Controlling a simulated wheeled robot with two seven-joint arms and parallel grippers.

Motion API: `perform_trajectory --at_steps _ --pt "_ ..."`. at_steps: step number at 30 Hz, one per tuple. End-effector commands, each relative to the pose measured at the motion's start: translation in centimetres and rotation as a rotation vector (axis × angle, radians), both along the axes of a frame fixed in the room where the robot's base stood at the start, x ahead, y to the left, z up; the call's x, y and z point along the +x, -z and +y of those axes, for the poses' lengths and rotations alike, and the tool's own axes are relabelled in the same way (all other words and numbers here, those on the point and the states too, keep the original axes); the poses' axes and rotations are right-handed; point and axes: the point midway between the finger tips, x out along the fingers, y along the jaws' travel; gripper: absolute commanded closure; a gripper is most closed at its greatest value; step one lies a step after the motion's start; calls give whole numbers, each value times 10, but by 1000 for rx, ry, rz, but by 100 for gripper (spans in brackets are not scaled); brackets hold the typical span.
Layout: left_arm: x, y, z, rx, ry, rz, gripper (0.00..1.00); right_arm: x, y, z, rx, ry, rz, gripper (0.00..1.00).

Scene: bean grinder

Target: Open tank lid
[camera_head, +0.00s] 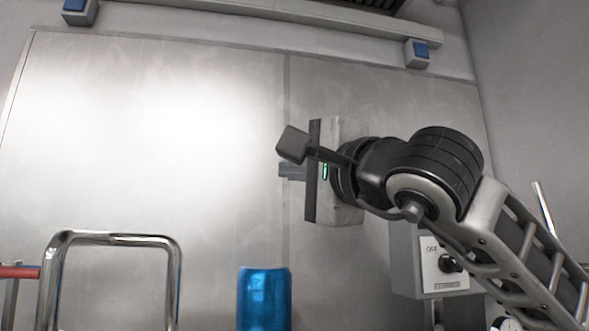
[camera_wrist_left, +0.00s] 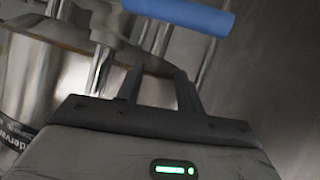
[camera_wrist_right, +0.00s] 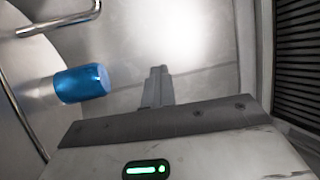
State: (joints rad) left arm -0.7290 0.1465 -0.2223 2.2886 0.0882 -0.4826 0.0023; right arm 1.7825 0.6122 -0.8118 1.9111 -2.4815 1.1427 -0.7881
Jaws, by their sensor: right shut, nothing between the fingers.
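A blue cylindrical grip (camera_head: 264,298) stands at the bottom of the head view, beside a chrome tube handle (camera_head: 110,238). The blue grip (camera_wrist_right: 82,83) also shows in the right wrist view, left of my right gripper (camera_wrist_right: 158,74) and apart from it. My right gripper (camera_head: 284,171) is shut and empty, raised in front of the steel wall and pointing left. My left gripper (camera_wrist_left: 158,82) is open, outside the head view. A blue bar (camera_wrist_left: 180,15) lies beyond its fingers, with a shiny labelled metal vessel (camera_wrist_left: 30,85) at left. I cannot make out the whole tank lid.
A grey switch box (camera_head: 440,265) marked OFF is below my right arm. A red bar (camera_head: 20,271) shows at the lower left. Steel wall panels (camera_head: 150,130) fill the back. A dark slatted vent (camera_wrist_right: 298,60) is at the right of the right wrist view.

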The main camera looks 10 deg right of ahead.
Motion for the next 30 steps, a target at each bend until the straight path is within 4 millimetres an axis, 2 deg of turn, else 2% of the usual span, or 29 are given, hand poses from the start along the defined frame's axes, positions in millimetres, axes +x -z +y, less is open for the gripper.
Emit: perform_trajectory --at_steps 2,3,6,7,15,19,23,30 --pt "1 -1 0 0 0 -3 63 0 0 0 0 0 0 100" --pt "2 -1 0 0 0 -4 63 0 0 0 0 0 0 96" --pt "3 -2 0 0 0 -7 63 0 0 0 0 0 0 69" --pt "3 -2 0 1 0 -9 63 0 0 0 0 0 0 65" --pt "4 -3 0 1 0 -12 63 -1 0 0 0 0 0 65" --pt "4 0 0 1 0 -12 63 -9 3 -4 0 -1 -2 65" --pt "4 6 0 2 0 -14 63 -29 9 -13 0 1 -4 65" --pt "0 16 -1 -2 5 -2 63 -82 22 -36 0 3 -6 65"
